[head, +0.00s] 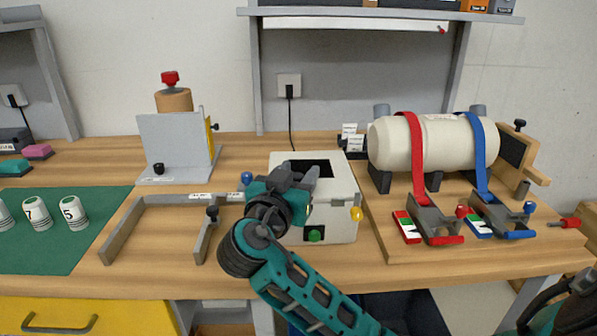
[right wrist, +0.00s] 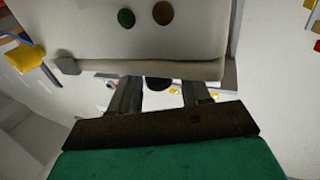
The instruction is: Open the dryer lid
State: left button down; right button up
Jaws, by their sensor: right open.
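The dryer seems to be the white box (head: 335,215) in the middle of the bench, with a green button, a yellow knob and a blue knob. Its top has a dark rectangular patch; I cannot tell if this is a window or an opening. My right gripper (head: 292,180) is over its front left part and hides some of it. In the right wrist view, my right gripper (right wrist: 160,95) is open, its fingers at the edge of a pale panel (right wrist: 150,68). A dark round piece (right wrist: 158,84) shows between the fingers; contact is unclear. My left gripper is out of view.
A grey bracket frame (head: 125,230) and an upright grey plate (head: 170,145) are to the left. Numbered white cups (head: 72,212) stand on a green mat (head: 60,255).

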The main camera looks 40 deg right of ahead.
jog(key=shift+c, duration=0.4)
grip_shut()
